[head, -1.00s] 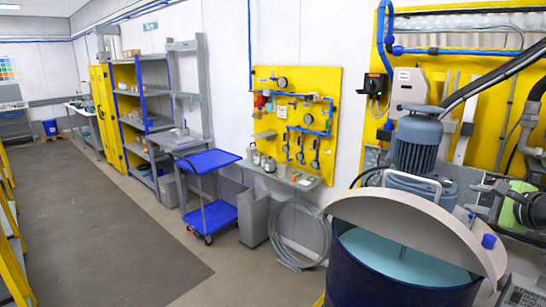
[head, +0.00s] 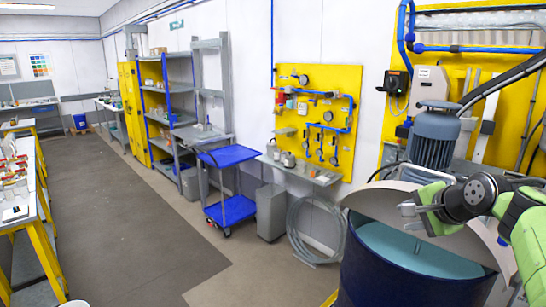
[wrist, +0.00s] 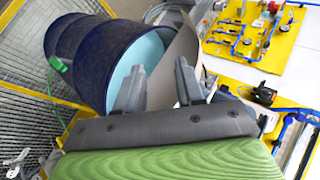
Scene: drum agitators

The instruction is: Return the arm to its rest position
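My green and grey arm (head: 500,200) reaches in from the right edge of the head view. My gripper (head: 408,208) is in front of the half-round lid of the dark blue drum, pointing left. In the wrist view my gripper (wrist: 157,85) shows two grey fingers standing apart with nothing between them. It is open and empty. The blue drum (head: 375,262) has light blue contents and a half-open beige lid (head: 385,200). The drum also shows in the wrist view (wrist: 95,60), beyond the fingers.
A grey-blue motor (head: 435,138) stands behind the drum. A blue cart (head: 230,210), a grey bin (head: 270,212) and coiled hose (head: 315,230) line the wall. A yellow-legged table (head: 35,215) is at left. The floor (head: 130,210) between is clear.

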